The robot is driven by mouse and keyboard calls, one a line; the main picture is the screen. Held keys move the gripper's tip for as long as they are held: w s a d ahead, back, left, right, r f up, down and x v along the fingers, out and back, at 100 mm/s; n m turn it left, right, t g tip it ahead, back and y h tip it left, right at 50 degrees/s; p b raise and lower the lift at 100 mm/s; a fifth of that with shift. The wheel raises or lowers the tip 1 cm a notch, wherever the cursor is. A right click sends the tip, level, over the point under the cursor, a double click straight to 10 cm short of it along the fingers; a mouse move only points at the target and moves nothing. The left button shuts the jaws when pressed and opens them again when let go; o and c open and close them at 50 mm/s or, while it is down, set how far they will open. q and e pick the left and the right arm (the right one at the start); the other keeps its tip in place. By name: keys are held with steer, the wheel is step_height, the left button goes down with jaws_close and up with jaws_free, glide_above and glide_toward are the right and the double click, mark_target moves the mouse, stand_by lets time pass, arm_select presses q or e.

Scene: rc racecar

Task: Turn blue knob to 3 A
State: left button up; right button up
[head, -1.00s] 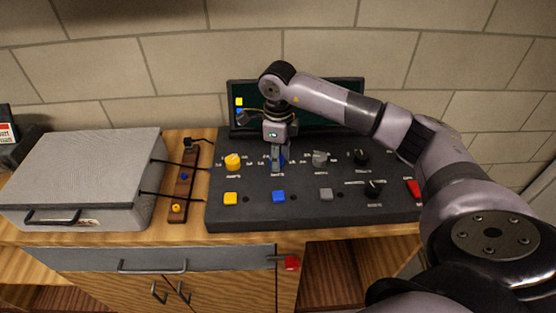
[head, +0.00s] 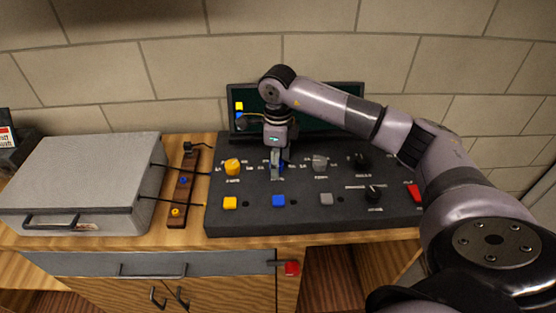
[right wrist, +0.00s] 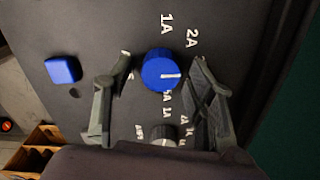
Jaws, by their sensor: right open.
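The blue knob (right wrist: 160,69) shows in the right wrist view, with a white pointer line on its face and white labels such as 1A and 2A around it. My right gripper (right wrist: 164,76) is open, with one finger on each side of the knob; I cannot tell whether either finger touches it. In the head view my right gripper (head: 277,176) points down over the dark control panel (head: 300,218) and hides most of the blue knob. My left gripper is not in view.
A yellow knob (head: 232,166) is left of my gripper and a grey knob (head: 320,162) right of it. Black knobs (head: 373,194) are farther right. Yellow, blue (head: 278,201) and grey square buttons line the panel front. A screen (head: 345,118) stands behind; a grey case (head: 85,180) is at left.

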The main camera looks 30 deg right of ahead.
steer(key=shift+r, duration=0.1)
step_height(320, 180, up, 12)
stand_by(0.5)
steer(key=shift+f, duration=0.2)
stand_by(0.3)
